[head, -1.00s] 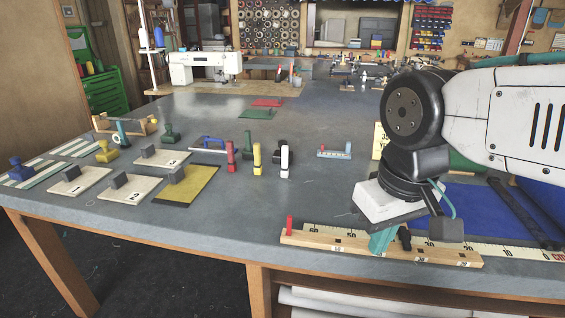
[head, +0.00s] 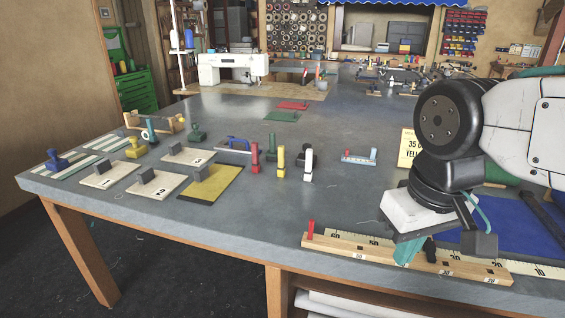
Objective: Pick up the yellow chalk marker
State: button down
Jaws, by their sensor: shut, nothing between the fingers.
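The yellow chalk marker (head: 281,159) stands upright on the grey table, between a red marker (head: 255,158) and a white marker (head: 308,163).
A wooden bar (head: 345,254) with a red peg lies along the front edge. Numbered blocks and a yellow pad (head: 213,181) are at left. Bare table lies between.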

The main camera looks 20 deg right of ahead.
aim_at(281, 167)
jog(key=z, duration=0.35)
jog(key=k, duration=1.3)
jog(key=u, duration=1.1)
jog(key=i, duration=0.8)
jog(key=u, duration=0.45)
jog(key=i, duration=1)
jog(key=z, duration=0.4)
jog(key=i, duration=0.6)
jog(key=z, duration=0.55)
